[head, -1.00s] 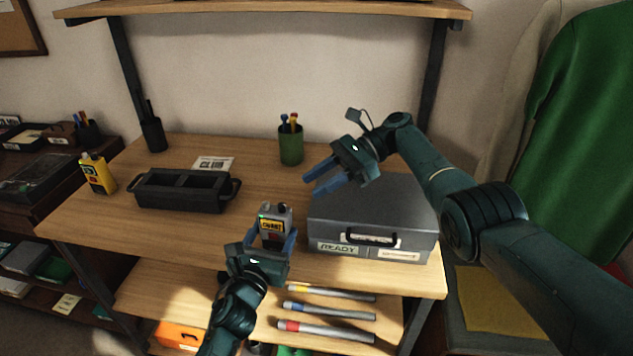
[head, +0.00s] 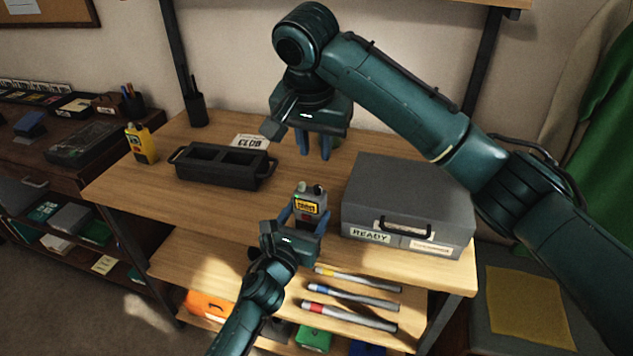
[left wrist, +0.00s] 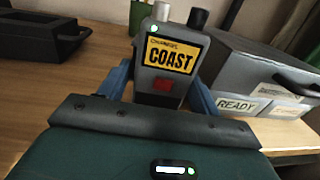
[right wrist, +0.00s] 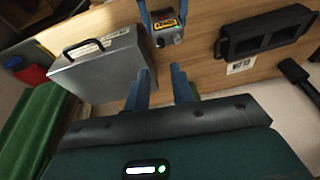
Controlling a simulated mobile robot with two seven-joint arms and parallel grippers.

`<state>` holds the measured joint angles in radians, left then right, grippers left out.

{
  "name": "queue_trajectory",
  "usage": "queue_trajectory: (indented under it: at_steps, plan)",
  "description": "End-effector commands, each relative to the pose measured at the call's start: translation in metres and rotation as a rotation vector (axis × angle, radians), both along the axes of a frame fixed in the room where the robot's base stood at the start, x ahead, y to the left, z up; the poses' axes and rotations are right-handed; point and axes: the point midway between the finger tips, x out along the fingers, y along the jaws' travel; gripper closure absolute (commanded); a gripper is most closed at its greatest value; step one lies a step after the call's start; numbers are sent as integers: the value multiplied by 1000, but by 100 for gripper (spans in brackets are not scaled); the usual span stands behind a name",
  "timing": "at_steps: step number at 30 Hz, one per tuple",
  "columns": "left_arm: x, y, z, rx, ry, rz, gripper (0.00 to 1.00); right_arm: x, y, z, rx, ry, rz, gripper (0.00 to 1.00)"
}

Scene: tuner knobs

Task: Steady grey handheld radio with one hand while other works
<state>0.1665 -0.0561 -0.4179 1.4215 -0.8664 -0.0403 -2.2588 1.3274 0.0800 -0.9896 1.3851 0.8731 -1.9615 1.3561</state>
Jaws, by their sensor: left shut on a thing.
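The grey handheld radio (head: 308,203) stands upright near the table's front edge, with a yellow label reading COAST and a red patch below it. In the left wrist view the radio (left wrist: 168,65) shows a pale knob and a black knob on top. My left gripper (head: 302,217) is shut on the radio's sides from the front. My right gripper (head: 314,150) points down, above and behind the radio. Its blue fingers (right wrist: 160,85) are apart with nothing between them, and the radio (right wrist: 167,28) lies beyond them in the right wrist view.
A grey case (head: 408,200) marked READY stands just right of the radio. A black two-bay holder (head: 222,167) is to the left, with a yellow radio (head: 141,144) beyond it. A green cup (right wrist: 195,90) is partly hidden behind my right gripper.

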Motion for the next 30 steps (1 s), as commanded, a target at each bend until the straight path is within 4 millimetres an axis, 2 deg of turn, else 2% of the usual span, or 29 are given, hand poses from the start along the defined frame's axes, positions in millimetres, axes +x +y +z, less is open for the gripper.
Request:
queue_trajectory:
  at_steps: [3, 8, 11, 21, 25, 30]
  plan:
    - [0, 0, 2, -1, -3, -1, 68, -10, 7, 2, -55, -59, 54, 76]
    - [0, 0, 2, -1, -3, -1, 68, -11, 8, -5, -79, -80, 74, 76]
    - [0, 0, 2, -1, -3, -1, 68, -6, 6, -18, -79, -78, 72, 76]
    - [0, 0, 2, -1, -3, -1, 68, 19, -1, -80, -78, -77, 71, 76]
    - [0, 0, 2, -1, -3, -1, 68, 26, -2, -96, -77, -77, 71, 76]
    - [0, 0, 2, -1, -3, -1, 68, 30, -3, -107, -76, -79, 73, 76]
